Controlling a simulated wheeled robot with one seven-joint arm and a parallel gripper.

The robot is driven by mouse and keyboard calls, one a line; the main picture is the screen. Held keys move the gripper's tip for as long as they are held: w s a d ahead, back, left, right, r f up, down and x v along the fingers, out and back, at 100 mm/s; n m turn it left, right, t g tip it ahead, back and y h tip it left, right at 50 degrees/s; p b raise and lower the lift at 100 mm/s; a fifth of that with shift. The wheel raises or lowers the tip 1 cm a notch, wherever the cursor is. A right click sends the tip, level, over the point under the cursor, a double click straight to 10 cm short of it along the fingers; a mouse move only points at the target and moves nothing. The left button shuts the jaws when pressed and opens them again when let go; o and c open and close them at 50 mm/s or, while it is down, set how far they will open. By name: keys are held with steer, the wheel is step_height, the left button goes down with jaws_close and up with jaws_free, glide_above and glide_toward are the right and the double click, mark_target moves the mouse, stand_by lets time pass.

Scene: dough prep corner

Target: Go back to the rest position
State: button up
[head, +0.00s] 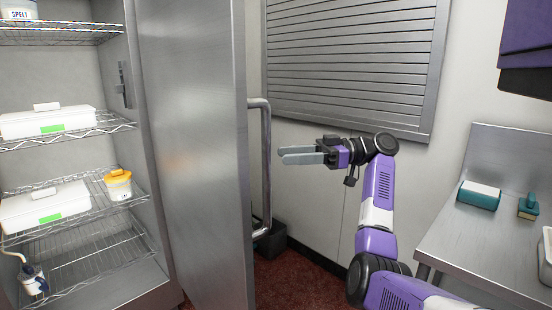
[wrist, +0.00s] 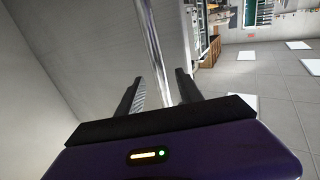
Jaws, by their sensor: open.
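My gripper (head: 281,155) is open and empty, held out at the end of my raised purple and white arm. Its grey fingers point left toward the long vertical handle (head: 266,170) of the open steel cabinet door (head: 195,150). In the head view the fingertips stop just right of the handle, with a small gap. In the wrist view the handle (wrist: 154,45) runs down the picture and lines up between the two open fingers (wrist: 160,80). The fingers do not close on it.
The cabinet's wire shelves (head: 75,32) hold white lidded boxes (head: 48,122), a yellow-lidded tub (head: 118,184) and a spray bottle (head: 33,279). A louvred panel (head: 350,65) is behind.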

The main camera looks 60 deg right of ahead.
steer(key=shift+v, duration=1)
steer(key=shift+s, duration=0.1)
